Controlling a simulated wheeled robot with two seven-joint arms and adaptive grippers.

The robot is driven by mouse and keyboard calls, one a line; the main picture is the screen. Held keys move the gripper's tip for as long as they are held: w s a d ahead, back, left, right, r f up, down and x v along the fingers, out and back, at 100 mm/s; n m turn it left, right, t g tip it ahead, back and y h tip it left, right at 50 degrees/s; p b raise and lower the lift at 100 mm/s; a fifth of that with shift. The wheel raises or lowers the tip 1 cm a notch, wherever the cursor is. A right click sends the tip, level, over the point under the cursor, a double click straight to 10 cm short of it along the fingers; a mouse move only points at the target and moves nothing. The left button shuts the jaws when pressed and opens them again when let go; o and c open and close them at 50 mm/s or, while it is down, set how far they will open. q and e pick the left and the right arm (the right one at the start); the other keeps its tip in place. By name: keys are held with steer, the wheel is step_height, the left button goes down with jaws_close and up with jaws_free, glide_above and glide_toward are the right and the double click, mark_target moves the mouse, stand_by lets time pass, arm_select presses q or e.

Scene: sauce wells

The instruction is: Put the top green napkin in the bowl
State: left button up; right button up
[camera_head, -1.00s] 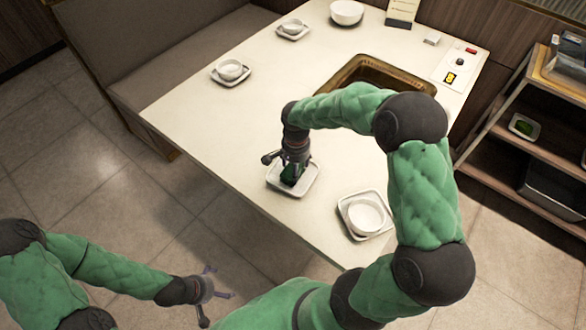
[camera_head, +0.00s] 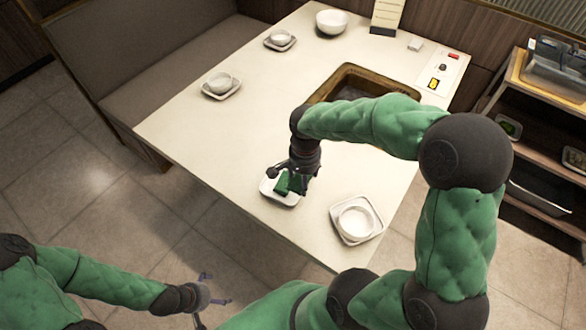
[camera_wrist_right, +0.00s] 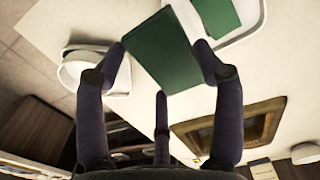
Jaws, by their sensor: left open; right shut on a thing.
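My right gripper (camera_head: 294,178) is shut on a green napkin (camera_wrist_right: 158,48), held between its dark fingers as a flat folded square. In the head view this napkin (camera_head: 283,184) shows beneath the gripper, above a white tray (camera_head: 279,199). In the right wrist view another green napkin (camera_wrist_right: 216,14) lies on the tray (camera_wrist_right: 250,14), apart from the held one. A white bowl (camera_head: 357,222) stands on a square plate to the right of the tray; it shows at left in the wrist view. A larger white bowl (camera_head: 332,20) stands at the far end. My left gripper (camera_head: 206,293) is open and empty, low beside the table.
Two more small white bowls on plates (camera_head: 222,84) (camera_head: 280,38) stand along the table's left side. A sunken grill with a brown frame (camera_head: 340,78) lies behind my right arm. A shelf cart (camera_head: 545,150) stands at right. The middle left of the tabletop is clear.

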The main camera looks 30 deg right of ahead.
steer(key=s+r+p, duration=0.1)
steer(key=s+r, duration=0.1)
steer(key=s, duration=0.4)
steer(key=shift+d+r, duration=0.2)
steer(key=shift+r, duration=0.1)
steer(key=shift+w, duration=0.1)
